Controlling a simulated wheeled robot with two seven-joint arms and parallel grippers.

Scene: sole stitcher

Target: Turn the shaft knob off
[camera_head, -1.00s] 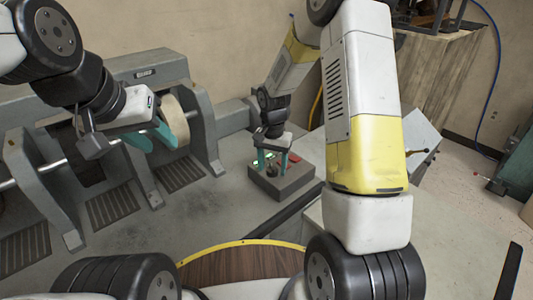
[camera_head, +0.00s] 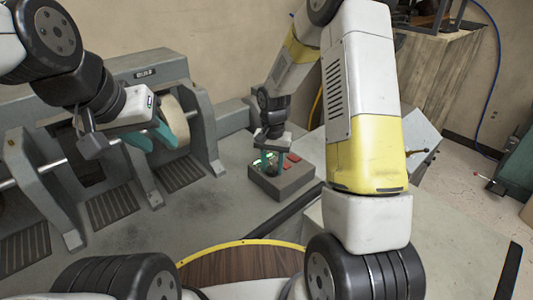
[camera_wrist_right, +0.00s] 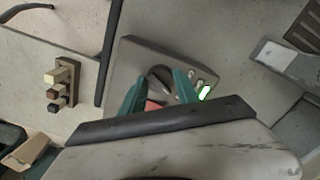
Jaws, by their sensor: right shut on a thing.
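The grey control box (camera_head: 285,185) sits on the machine bed in the head view and fills the middle of the right wrist view (camera_wrist_right: 128,62). The shaft knob (camera_wrist_right: 160,78) is a dark round knob on its top face. My right gripper (camera_head: 271,170) is down at the box. In the right wrist view its teal fingertips (camera_wrist_right: 161,76) are on either side of the knob, shut on it. The knob is mostly hidden by the gripper in the head view. My left gripper (camera_head: 152,142) is open and empty, in front of the machine's pale wheel.
A wooden crate (camera_head: 435,80) is at back right. The bed in front of the box is clear.

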